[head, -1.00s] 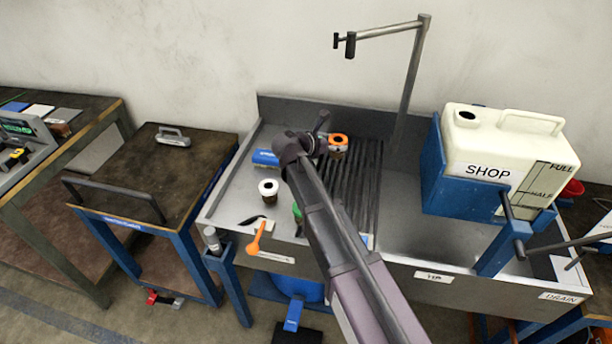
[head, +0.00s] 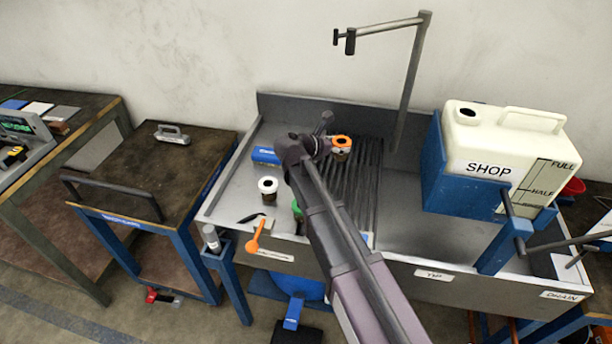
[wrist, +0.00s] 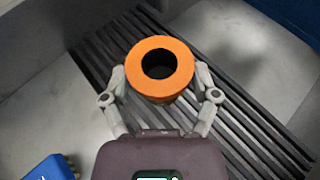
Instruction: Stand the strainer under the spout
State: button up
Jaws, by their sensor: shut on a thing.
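An orange-rimmed round cup, which looks like the strainer (head: 341,142), is upright at the slatted drain rack (head: 367,190) in the sink. In the wrist view its orange ring and dark opening (wrist: 160,50) face the camera. My gripper (wrist: 162,82) is shut on it, one finger on each side. I cannot tell whether its base touches the slats. The head view shows my gripper (head: 326,148) mostly hidden behind my arm. A thin overhead pipe with a short hanging nozzle (head: 350,42), perhaps the spout, is above and behind the rack.
A white-rimmed cup (head: 268,188) and a partly hidden green-topped one (head: 297,209) stand left of my arm. A blue block (head: 265,155) lies behind them. The white SHOP jug (head: 505,145) sits in a blue cradle at right. The pipe's post (head: 410,80) rises behind the rack.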

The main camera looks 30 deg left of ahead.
aim_at(337, 156)
jog(key=s+d+f+b, duration=0.2)
jog(key=s+d, duration=0.1)
jog(key=s, duration=0.3)
jog(key=s+d+f+b, duration=0.2)
jog(key=s+d, duration=0.1)
jog(key=s, duration=0.4)
jog(key=shift+d, duration=0.15)
jog(key=shift+w+f, duration=0.1)
jog(key=w+a, duration=0.2)
jog(key=w, duration=0.2)
jog(key=w+a+f+b, duration=0.1)
jog(key=w+a, duration=0.1)
jog(key=w, duration=0.2)
jog(key=w+a, duration=0.2)
jog(key=w, duration=0.3)
jog(key=shift+w+a+f, duration=0.1)
jog(key=shift+a+f, duration=0.1)
jog(key=shift+a, duration=0.05)
jog(key=shift+w+a, duration=0.2)
jog(key=shift+w, duration=0.2)
jog(key=shift+w+a+f+b, duration=0.15)
jog(key=shift+w+f+b, duration=0.05)
jog(key=shift+w+b, duration=0.15)
jog(key=shift+s+f+b, duration=0.2)
jog(key=shift+f+b, duration=1.4)
jog(key=shift+f, duration=0.2)
